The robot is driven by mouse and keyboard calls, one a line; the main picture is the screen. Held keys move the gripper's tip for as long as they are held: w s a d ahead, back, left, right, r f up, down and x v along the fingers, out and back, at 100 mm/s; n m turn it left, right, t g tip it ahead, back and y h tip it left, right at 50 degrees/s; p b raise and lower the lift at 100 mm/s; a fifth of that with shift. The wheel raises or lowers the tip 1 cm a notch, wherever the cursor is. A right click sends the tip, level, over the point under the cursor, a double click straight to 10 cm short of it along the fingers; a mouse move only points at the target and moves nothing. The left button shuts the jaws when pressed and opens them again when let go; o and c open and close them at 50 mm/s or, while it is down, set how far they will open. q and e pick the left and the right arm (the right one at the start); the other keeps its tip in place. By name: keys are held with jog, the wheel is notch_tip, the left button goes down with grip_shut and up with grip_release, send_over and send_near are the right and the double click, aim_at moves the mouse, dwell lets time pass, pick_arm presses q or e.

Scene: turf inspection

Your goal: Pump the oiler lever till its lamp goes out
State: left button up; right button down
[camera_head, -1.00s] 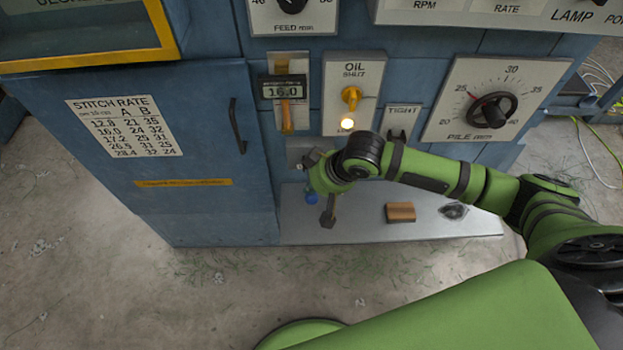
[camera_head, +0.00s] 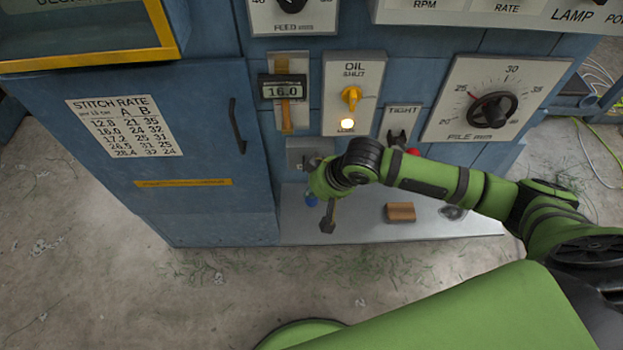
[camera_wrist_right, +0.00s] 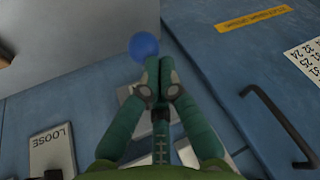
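The lamp (camera_head: 348,123) under the yellow handle (camera_head: 351,96) on the OIL plate glows. A blue ball knob (camera_head: 311,199), which looks like the oiler lever's end, shows low on the machine front, below a small grey box (camera_head: 301,151). My right gripper (camera_head: 318,186) is beside it, its fingers mostly hidden by my wrist. In the right wrist view the right gripper's fingertips (camera_wrist_right: 160,72) are together, and the blue knob (camera_wrist_right: 143,46) sits just beyond them, partly covered. The lever's stem is hidden. My left gripper is out of view.
A grey shelf (camera_head: 362,230) carries a brown block (camera_head: 400,212) and a dark hammer-like object (camera_head: 328,221). A red knob (camera_head: 412,152) shows near the TIGHT plate (camera_head: 402,118). A cabinet door (camera_head: 190,110) with a black handle is at left.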

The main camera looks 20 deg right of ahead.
jog(key=shift+s+a+f, duration=0.1)
jog(key=shift+s+f, duration=0.25)
jog(key=shift+f, duration=0.35)
dwell(0.6)
dwell(0.5)
jog(key=shift+w+d+r+p, duration=0.15)
jog(key=shift+w+r+p, duration=0.4)
jog(key=shift+r+p, duration=0.65)
jog(key=shift+w+d+r+p, duration=0.15)
jog(key=shift+w+r+p, duration=0.4)
jog(key=shift+r+p, duration=0.6)
jog(key=shift+w+d+r+p, duration=0.15)
jog(key=shift+w+r+p, duration=0.4)
jog(key=shift+r+p, duration=0.6)
jog(key=r+p, duration=0.1)
jog(key=w+r+p, duration=0.1)
jog(key=r+p, duration=0.1)
jog(key=w+r+p, duration=0.1)
jog(key=shift+d+r, duration=0.2)
jog(key=shift+d, duration=0.1)
jog(key=shift+a, duration=0.1)
